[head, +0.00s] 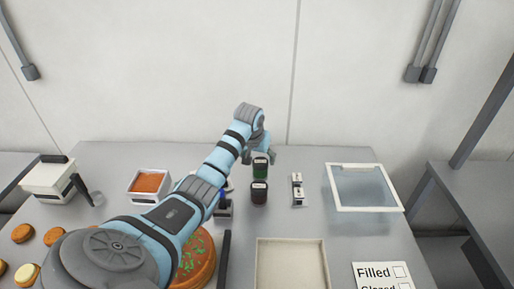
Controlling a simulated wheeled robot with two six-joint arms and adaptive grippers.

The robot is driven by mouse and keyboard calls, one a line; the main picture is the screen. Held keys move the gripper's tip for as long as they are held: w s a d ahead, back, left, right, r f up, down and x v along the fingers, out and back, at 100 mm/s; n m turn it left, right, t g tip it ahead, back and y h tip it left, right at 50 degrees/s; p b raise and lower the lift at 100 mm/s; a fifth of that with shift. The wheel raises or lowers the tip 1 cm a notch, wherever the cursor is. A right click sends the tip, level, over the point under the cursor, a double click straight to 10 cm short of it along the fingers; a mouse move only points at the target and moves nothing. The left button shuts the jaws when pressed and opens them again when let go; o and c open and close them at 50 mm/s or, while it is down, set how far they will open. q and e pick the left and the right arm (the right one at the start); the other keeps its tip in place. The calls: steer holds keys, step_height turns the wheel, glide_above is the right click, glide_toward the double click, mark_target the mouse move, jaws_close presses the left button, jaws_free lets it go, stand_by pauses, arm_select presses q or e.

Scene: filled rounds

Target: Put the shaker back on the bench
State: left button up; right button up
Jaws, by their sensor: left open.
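A shaker with a dark lid and green contents (261,173) is upright near the middle of the bench (320,160). A second shaker with dark brown contents (259,195) is upright just in front of it. My left gripper (261,154) is open, pointing down right at the top of the green shaker, with a finger showing to its right. I cannot tell whether the fingers touch it. The left arm hides part of the bench to the left of the shakers. My right gripper is out of view.
A small white and dark item (297,190) stands right of the shakers, then a white-framed clear panel (334,206). An empty cream tray (262,262) is in front. An orange-filled container (149,183) and several round pastries (22,233) are left. A "Filled" card (372,280) lies front right.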

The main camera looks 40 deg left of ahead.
arm_select(q)
steer(key=v, duration=0.6)
steer(key=shift+r, duration=0.25)
steer(key=shift+s+d, duration=0.15)
